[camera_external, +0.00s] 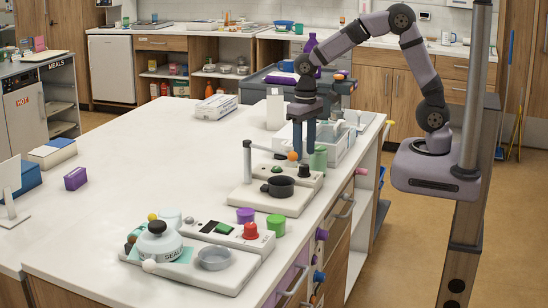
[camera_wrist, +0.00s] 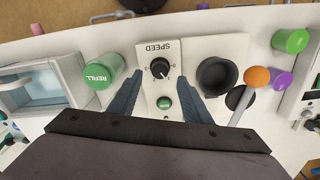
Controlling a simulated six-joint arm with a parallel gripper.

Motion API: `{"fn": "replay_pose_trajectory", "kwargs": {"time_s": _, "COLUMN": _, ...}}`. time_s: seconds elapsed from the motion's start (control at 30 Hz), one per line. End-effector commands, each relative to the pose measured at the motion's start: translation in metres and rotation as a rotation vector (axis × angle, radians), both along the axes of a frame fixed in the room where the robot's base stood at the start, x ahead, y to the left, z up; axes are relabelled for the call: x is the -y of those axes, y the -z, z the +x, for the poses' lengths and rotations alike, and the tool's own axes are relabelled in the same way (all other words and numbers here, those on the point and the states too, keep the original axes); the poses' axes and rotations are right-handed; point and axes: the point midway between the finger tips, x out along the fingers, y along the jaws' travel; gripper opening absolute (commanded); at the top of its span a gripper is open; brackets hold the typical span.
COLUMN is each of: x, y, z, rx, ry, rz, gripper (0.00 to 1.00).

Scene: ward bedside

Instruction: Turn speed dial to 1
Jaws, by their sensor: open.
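The speed dial (camera_wrist: 160,68) is a round black knob on a white panel (camera_wrist: 150,90), under the word SPEED, which appears upside down in the wrist view. Its white pointer mark seems to point toward the lower right of that view; the small numbers around it are too small to read surely. A green button (camera_wrist: 164,103) sits below it on the same panel. My gripper (camera_wrist: 160,76) is open, one finger on each side of the dial, with nothing visibly held. In the external view my gripper (camera_external: 304,147) points down above the panel.
A black pot (camera_wrist: 216,74) and an orange ball on a post (camera_wrist: 257,77) stand close to the right finger. A green REFILL jar (camera_wrist: 102,75) stands close to the left finger. The white counter (camera_external: 150,150) has free room at the left.

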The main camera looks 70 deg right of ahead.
Motion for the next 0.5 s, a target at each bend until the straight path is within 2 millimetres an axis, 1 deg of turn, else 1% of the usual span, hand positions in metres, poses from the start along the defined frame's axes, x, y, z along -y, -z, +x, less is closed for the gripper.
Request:
{"fn": "replay_pose_trajectory", "kwargs": {"time_s": 0.03, "x": 0.000, "y": -0.007, "z": 0.001, "rx": 0.004, "ry": 0.000, "rz": 0.001, "gripper": 0.44}}
{"fn": "replay_pose_trajectory", "kwargs": {"time_s": 0.2, "x": 0.000, "y": -0.024, "z": 0.001, "rx": 0.003, "ry": 0.000, "rz": 0.000, "gripper": 0.44}}
{"fn": "replay_pose_trajectory", "kwargs": {"time_s": 0.33, "x": 0.000, "y": -0.029, "z": 0.000, "rx": 0.001, "ry": 0.000, "rz": 0.000, "gripper": 0.44}}
{"fn": "replay_pose_trajectory", "kwargs": {"time_s": 0.5, "x": 0.000, "y": -0.030, "z": 0.000, "rx": 0.000, "ry": 0.000, "rz": 0.000, "gripper": 0.44}}
